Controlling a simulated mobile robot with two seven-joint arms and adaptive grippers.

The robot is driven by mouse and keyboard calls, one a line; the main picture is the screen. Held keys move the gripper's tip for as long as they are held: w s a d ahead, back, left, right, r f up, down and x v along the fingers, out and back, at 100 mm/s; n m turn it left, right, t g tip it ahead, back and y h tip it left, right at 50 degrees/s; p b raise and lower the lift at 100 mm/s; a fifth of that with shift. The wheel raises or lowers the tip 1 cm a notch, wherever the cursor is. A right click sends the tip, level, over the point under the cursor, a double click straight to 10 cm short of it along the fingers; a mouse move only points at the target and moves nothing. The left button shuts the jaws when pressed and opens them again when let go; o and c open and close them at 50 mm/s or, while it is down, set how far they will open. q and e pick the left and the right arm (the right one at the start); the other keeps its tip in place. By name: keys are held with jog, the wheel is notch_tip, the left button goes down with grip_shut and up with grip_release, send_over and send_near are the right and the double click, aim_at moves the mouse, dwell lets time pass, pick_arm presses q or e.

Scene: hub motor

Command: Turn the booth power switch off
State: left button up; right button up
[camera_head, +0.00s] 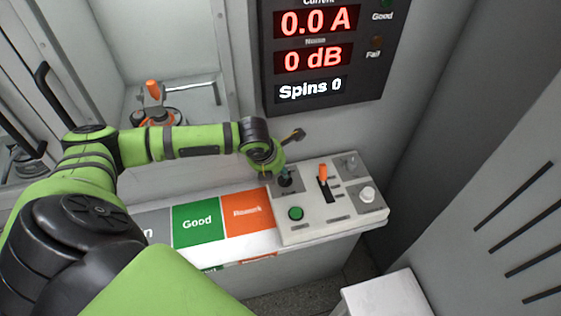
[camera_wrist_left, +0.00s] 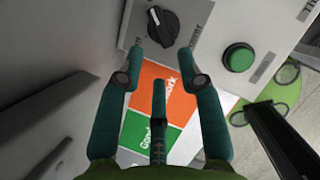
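A black rotary knob (camera_wrist_left: 163,27) with a white mark sits on a dark plate in the left wrist view. A green button (camera_head: 295,213), an orange-handled lever (camera_head: 323,172) and a white knob (camera_head: 367,194) are also on the panel. My left gripper (camera_wrist_left: 160,58) is open and empty, its fingertips spread just short of the rotary knob. In the head view, the left gripper (camera_head: 284,168) hovers over the panel's left back corner. My right gripper is out of view.
A display (camera_head: 315,50) above reads 0.0 A, 0 dB and Spins 0. Green Good (camera_head: 196,226) and orange Rework (camera_head: 247,211) areas lie left of the panel. A booth holding an orange-topped fixture (camera_head: 153,90) stands behind. A white box top (camera_head: 385,298) is at front right.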

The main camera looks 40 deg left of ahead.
aim_at(281, 177)
pick_arm(q)
jog(key=x, duration=0.6)
jog(key=shift+w+f+p, duration=0.1)
jog(key=shift+f+p, duration=0.2)
jog(key=shift+f, duration=0.05)
grip_shut()
